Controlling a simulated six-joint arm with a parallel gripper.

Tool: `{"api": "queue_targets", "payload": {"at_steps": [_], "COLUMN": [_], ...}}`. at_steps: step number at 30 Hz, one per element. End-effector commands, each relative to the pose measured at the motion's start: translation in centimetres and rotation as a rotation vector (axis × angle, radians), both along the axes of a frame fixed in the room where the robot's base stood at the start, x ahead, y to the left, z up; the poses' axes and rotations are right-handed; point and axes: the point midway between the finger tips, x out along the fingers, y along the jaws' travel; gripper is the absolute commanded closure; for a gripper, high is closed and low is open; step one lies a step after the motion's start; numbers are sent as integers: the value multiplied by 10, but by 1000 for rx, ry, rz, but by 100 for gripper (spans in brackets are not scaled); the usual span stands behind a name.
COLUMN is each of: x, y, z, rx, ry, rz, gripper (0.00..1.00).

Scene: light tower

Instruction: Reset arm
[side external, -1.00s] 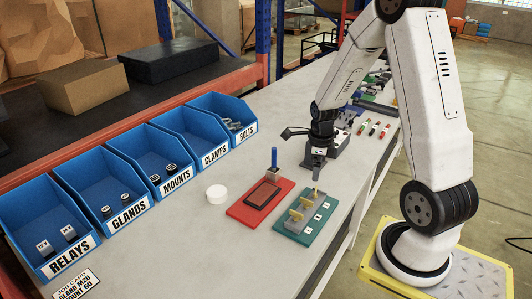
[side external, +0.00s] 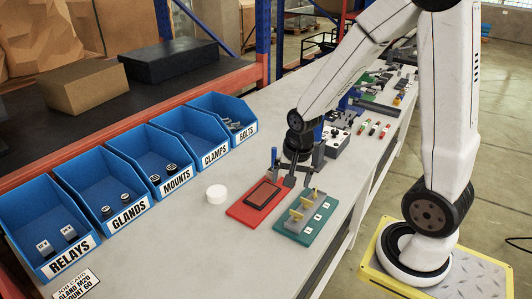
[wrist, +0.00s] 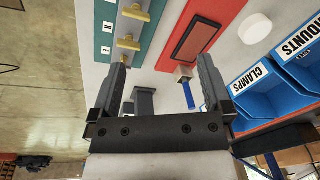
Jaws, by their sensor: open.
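My gripper (side external: 291,182) hangs above the bench between the red mat (side external: 250,215) and the teal board (side external: 286,226). In the wrist view my gripper (wrist: 160,75) has its two fingers wide apart with nothing between them.
Blue bins (side external: 122,183) labelled relays, glands, mounts, clamps and bolts line the left side. A white round puck (side external: 216,192) lies on the bench. A grey box (side external: 337,145) and small coloured parts (side external: 374,128) sit farther back. The near bench is mostly clear.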

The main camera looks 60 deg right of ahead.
Motion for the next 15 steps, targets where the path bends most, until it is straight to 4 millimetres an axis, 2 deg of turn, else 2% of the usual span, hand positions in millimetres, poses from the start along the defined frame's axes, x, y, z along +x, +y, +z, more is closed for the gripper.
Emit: {"api": "queue_targets", "payload": {"at_steps": [9,15], "x": [-11,-20], "y": [42,63], "z": [10,14], "rx": [-82,-134], "ry": [-33,-51], "rz": [567,873], "gripper": [0,0]}}
